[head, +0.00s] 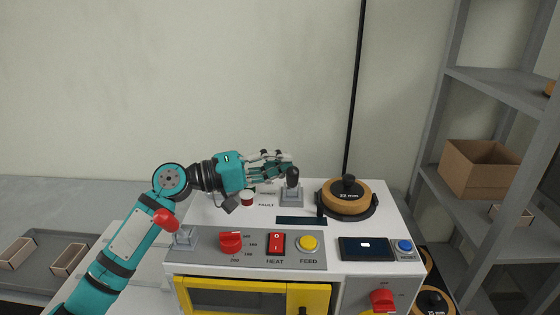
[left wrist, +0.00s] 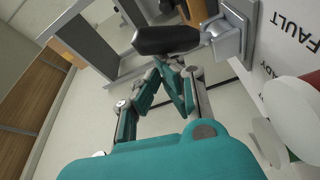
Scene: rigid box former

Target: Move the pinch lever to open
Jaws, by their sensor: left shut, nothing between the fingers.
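A lever with a black grip (head: 292,177) stands roughly upright on a grey base on top of the white machine (head: 400,222). In the left wrist view the black grip (left wrist: 165,40) lies across the view just beyond my fingertips. My left gripper (head: 285,166) is shut and empty, beside the lever at grip height. Its fingers meet in the left wrist view (left wrist: 172,64); I cannot tell whether they touch the grip. A second lever has a red knob (head: 165,220) beside my left forearm. No label names the pinch lever legibly. My right gripper is not in view.
A wooden-rimmed 32 mm disc (head: 348,196) sits right of the black-gripped lever. A red indicator (head: 247,198) is left of it, near the FAULT label. Red HEAT switch (head: 276,243), yellow FEED button (head: 308,243) and red dial (head: 231,242) line the front panel. Shelves (head: 495,85) stand right.

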